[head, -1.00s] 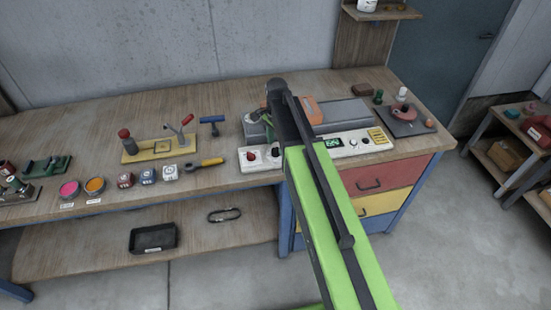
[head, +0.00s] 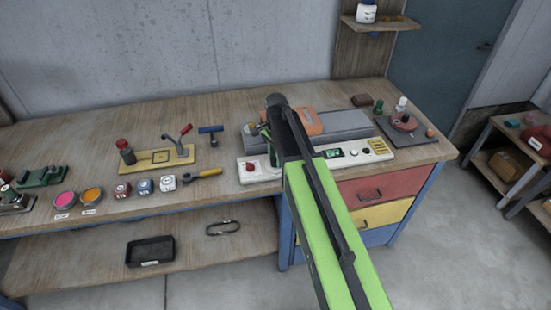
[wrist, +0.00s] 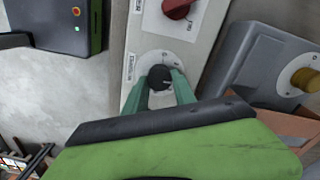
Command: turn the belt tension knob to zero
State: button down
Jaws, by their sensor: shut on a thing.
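A black knob (wrist: 159,77) with a pale round dial sits on the white control panel (wrist: 190,50) in the wrist view. The lettering beside it is too small to read. My gripper (wrist: 160,84) has its green fingers on both sides of this knob and is shut on it. A red knob (wrist: 177,8) sits further along the same panel. In the head view the panel (head: 354,161) lies along the bench front, with a red knob (head: 250,167) at its left end. My arm hides the black knob there.
A grey machine with a yellow-brown knob (wrist: 305,80) stands close beside my gripper. Behind the panel are a grey block (head: 345,124) and an orange part (head: 308,122). A yellow-handled tool (head: 203,175) lies left of the panel.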

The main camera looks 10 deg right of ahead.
jog(key=shift+n, duration=0.3)
jog(key=n, duration=0.3)
jog(key=shift+n, duration=0.4)
jog(key=n, duration=0.4)
jog(key=shift+a+n, duration=0.1)
jog(key=shift+n, duration=0.2)
jog(key=n, duration=0.4)
jog(key=shift+a+n, duration=0.1)
jog(key=shift+n, duration=2.3)
jog(key=c, duration=1)
grip_release()
